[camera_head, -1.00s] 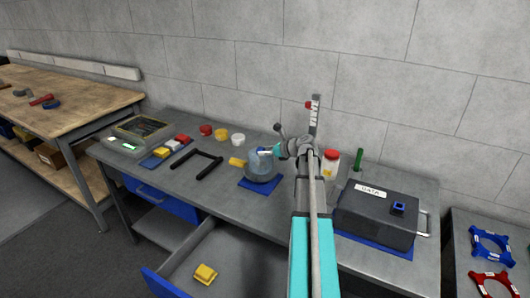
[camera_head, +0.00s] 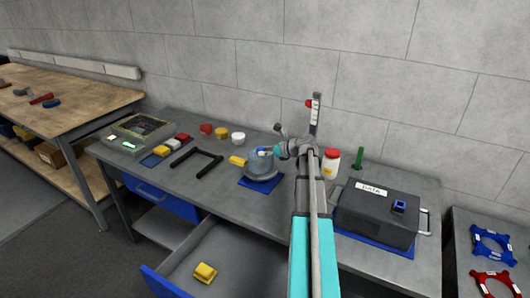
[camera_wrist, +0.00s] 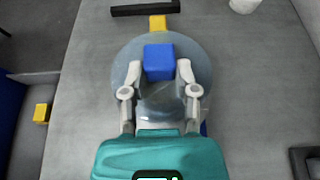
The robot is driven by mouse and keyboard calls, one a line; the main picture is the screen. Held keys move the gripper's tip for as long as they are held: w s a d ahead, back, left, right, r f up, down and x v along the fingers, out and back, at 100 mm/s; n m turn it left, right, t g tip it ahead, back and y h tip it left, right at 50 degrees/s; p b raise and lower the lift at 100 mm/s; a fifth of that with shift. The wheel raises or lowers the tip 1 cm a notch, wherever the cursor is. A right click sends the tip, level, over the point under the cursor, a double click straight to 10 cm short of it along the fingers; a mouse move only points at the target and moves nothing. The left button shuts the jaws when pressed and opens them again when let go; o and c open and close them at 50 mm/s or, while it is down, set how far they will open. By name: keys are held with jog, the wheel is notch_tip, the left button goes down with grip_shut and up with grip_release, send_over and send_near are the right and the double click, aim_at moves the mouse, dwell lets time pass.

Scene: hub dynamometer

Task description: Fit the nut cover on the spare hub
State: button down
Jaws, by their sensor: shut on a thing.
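The spare hub (camera_head: 263,170) is a grey round body on a blue mat (camera_head: 251,186) near the middle of the bench. It also shows in the wrist view (camera_wrist: 197,53) as a wide grey disc. A blue block (camera_wrist: 159,62), which I take to be the nut cover, sits between my fingertips over the disc. My gripper (camera_wrist: 158,76) is shut on it. In the head view my gripper (camera_head: 265,152) is at the top of the hub, coming from the right. I cannot tell whether the block touches the hub; its underside is hidden.
A yellow block (camera_head: 238,161) lies close behind-left of the hub. A red-lidded jar (camera_head: 331,166) and a dark DATA box (camera_head: 377,215) stand right. An open drawer (camera_head: 225,262) holding a yellow block (camera_head: 205,272) juts out in front.

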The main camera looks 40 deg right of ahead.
jog(key=shift+f, duration=0.25)
jog(key=c, duration=0.7)
grip_release()
jog(key=shift+o, duration=0.2)
jog(key=shift+s+r, duration=0.1)
jog(key=p+v, duration=0.4)
jog(key=v, duration=0.6)
jog(key=shift+s+d+r, duration=0.15)
jog(key=shift+s+d, duration=0.1)
jog(key=shift+s, duration=0.05)
jog(key=shift+a, duration=0.1)
dwell(0.8)
